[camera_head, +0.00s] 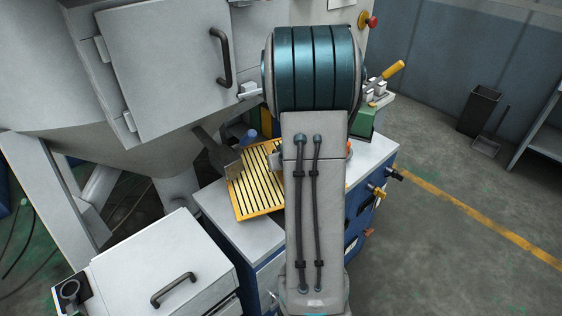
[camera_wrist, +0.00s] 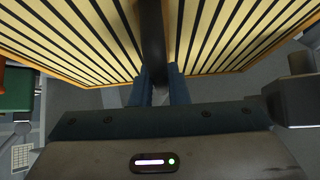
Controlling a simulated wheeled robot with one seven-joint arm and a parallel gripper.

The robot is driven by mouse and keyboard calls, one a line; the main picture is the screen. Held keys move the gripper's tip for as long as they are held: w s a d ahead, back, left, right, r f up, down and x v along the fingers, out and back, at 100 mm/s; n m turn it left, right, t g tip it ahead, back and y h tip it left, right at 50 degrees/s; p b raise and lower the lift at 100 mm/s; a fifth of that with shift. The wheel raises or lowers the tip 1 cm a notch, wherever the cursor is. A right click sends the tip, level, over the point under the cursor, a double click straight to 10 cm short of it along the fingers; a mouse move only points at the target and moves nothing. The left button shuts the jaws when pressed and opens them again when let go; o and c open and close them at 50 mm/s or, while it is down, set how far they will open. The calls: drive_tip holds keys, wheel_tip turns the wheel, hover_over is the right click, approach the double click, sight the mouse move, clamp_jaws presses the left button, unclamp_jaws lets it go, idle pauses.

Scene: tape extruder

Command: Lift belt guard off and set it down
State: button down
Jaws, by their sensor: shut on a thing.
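The belt guard (camera_head: 255,185) is a yellow panel with dark slats, seen in the head view left of my arm, over the light top of the blue cabinet. My arm hides its right part. In the wrist view the belt guard (camera_wrist: 230,35) fills the top, with a dark upright handle (camera_wrist: 152,40) at its middle. My gripper (camera_wrist: 162,80) has its two blue fingers on either side of this handle and is shut on it. In the head view my gripper is hidden behind my arm. I cannot tell whether the guard touches the surface under it.
A blue cabinet with a pale top (camera_head: 237,222) lies under the guard. A white lidded box (camera_head: 165,265) with a black handle stands at the front left. A large grey hopper (camera_head: 75,130) rises behind. A yellow-handled lever (camera_head: 393,70) is at the right. Floor at the right is open.

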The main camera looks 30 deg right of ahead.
drive_tip(key=shift+f+b, duration=2.15)
drive_tip(key=shift+f, duration=0.1)
drive_tip(key=c, duration=1.3)
unclamp_jaws()
drive_tip(key=shift+f, duration=0.1)
drive_tip(key=shift+s, duration=0.1)
drive_tip(key=shift+s+r, duration=0.2)
drive_tip(key=shift+r, duration=0.15)
drive_tip(key=p+v, duration=0.5)
drive_tip(key=v, duration=0.8)
drive_tip(key=shift+s+p, duration=0.1)
drive_tip(key=shift+p, duration=0.2)
